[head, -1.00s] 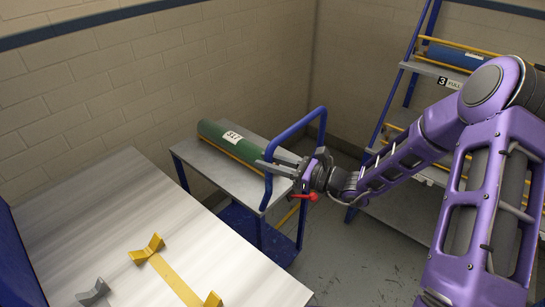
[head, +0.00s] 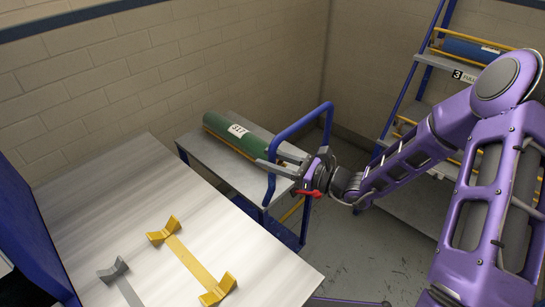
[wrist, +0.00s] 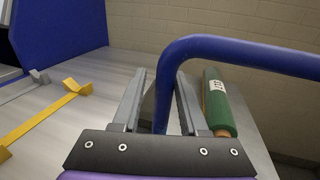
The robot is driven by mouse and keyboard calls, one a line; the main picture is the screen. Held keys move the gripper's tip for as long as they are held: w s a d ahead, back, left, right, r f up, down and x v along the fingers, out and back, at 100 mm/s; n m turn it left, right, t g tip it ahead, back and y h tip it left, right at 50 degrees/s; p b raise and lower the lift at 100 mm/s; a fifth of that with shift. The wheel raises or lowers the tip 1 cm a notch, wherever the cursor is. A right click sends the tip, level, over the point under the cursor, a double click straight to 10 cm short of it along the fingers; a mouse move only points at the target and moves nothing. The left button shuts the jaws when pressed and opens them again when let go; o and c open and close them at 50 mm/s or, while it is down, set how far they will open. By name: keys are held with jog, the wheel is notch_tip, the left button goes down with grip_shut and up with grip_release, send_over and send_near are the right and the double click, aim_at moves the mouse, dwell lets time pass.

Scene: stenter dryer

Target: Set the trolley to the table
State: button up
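The trolley (head: 213,160) has a grey top, a blue frame and a tall blue push handle (head: 272,135). It stands beside the far right edge of the pale metal table (head: 95,205), with a narrow gap between them in the head view. A green roll (head: 240,137) labelled 317 lies on its top. My gripper (head: 272,164) is at the handle; in the wrist view my gripper (wrist: 161,85) has its fingers apart on either side of the blue bar (wrist: 161,105), with gaps visible. The trolley's wheels are hidden.
Yellow cradle supports (head: 190,260) and a grey one (head: 115,270) are on the table. A blue panel (head: 35,240) stands at its left. A rack (head: 440,60) with a blue roll stands at the right. Grey floor is clear between trolley and rack.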

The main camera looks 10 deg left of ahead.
jog(key=shift+o, duration=1.1)
jog(key=shift+s+a, duration=0.1)
jog(key=shift+d, duration=0.25)
jog(key=v, duration=1.7)
jog(key=shift+r, duration=0.1)
